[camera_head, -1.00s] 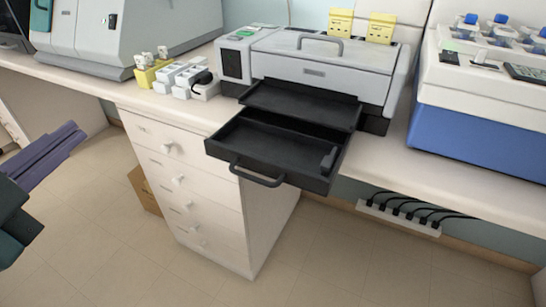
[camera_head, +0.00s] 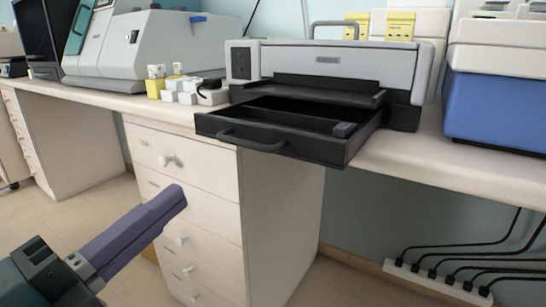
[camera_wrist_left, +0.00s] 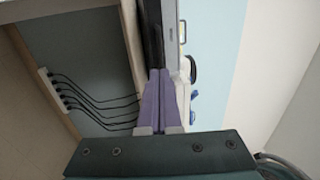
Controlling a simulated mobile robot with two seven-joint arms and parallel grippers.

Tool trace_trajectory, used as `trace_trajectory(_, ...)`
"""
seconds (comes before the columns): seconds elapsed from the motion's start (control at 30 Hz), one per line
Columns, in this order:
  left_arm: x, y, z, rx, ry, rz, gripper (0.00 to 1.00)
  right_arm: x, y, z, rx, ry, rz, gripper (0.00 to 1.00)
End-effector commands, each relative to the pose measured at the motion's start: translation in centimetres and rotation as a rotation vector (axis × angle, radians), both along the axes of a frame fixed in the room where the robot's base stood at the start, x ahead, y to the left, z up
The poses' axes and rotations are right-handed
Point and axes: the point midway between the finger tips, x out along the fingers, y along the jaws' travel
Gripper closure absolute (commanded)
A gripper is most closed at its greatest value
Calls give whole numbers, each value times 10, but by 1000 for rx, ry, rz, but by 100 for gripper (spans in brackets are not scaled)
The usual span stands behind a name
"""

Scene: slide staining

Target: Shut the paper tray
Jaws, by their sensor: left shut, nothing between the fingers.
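The paper tray (camera_head: 330,147) is a black drawer pulled out of the front of the grey printer (camera_head: 345,66). It juts past the counter's front edge, with a bar handle (camera_head: 251,142) on its face. My left gripper (camera_head: 178,197) has long purple fingers, shut together and empty. It is below and to the left of the tray, in front of the white drawers, apart from the handle. In the left wrist view the purple fingers (camera_wrist_left: 160,100) lie side by side, pointing toward a dark strip at the top that I cannot identify for certain. My right gripper is not in view.
The white counter (camera_head: 420,165) carries a blue-and-white machine (camera_head: 500,105) at right and a grey machine (camera_head: 140,48) at left. Small white and yellow boxes (camera_head: 180,88) stand left of the printer. A white drawer cabinet (camera_head: 195,205) is below. A power strip (camera_head: 435,280) with cables is low at right.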

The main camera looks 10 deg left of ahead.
Motion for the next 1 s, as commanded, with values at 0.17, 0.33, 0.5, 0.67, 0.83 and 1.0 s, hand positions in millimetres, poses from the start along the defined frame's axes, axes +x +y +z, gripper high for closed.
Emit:
trace_trajectory(0.17,38,-13,9,0,-3,-1,100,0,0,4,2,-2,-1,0)
trace_trajectory(0.33,67,-23,14,-1,-2,0,100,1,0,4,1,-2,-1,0)
trace_trajectory(0.5,84,-29,17,0,-1,0,100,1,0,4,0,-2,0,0)
trace_trajectory(0.67,90,-31,17,-1,1,1,100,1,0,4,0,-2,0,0)
trace_trajectory(0.83,90,-31,17,-1,1,1,100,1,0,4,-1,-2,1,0)
trace_trajectory(1.0,91,-31,17,-1,0,1,100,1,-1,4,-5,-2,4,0)
